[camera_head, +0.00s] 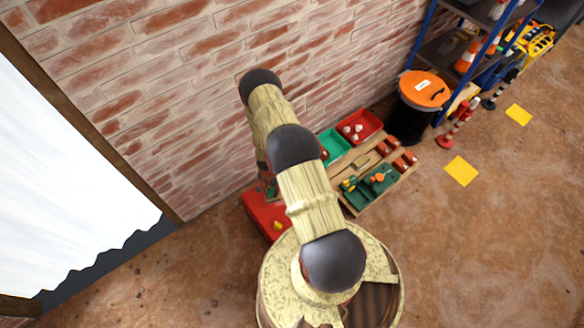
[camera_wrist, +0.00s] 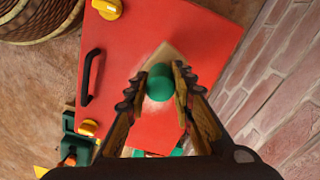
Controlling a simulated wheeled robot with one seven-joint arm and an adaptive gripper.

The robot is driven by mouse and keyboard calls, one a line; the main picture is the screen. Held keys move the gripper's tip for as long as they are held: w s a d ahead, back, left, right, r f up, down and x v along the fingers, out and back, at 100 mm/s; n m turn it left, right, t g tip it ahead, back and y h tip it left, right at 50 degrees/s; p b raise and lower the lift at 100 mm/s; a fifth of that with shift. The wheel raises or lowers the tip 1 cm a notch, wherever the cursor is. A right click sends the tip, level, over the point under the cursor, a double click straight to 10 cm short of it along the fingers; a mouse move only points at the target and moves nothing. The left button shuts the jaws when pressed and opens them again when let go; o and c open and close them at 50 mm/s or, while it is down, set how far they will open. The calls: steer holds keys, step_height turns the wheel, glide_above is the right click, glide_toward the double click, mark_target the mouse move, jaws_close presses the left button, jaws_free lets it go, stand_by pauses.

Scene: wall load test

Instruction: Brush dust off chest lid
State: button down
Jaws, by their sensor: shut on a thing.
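The red chest (camera_head: 262,212) stands against the brick wall in the head view, partly hidden by my arm. In the wrist view its red lid (camera_wrist: 205,40) fills the middle, with a black handle (camera_wrist: 89,76) and yellow latches (camera_wrist: 107,8) along the left side. My gripper (camera_wrist: 163,82) is over the lid, its fingers shut on a green rounded thing (camera_wrist: 160,83), which looks like the brush's handle end. A pale tan patch (camera_wrist: 167,54) shows just beyond it; I cannot tell whether it is dust or bristles. In the head view my arm hides the gripper.
The brick wall (camera_wrist: 285,70) runs close along the chest's right side in the wrist view. In the head view, a wooden tray (camera_head: 358,160) with red and green bins lies right of the chest. A black bin with an orange lid (camera_head: 424,90) and a shelf stand beyond.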

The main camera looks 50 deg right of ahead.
mark_target(271, 190)
steer(key=shift+r+p, duration=0.75)
steer(key=shift+r, duration=0.7)
steer(key=shift+w, duration=0.1)
steer(key=shift+w+a+r+n, duration=0.2)
steer(key=shift+w+r, duration=0.15)
steer(key=shift+r, duration=0.15)
steer(key=shift+w+a+r+n, duration=0.2)
steer(key=shift+w+r, duration=0.15)
steer(key=shift+r, duration=0.1)
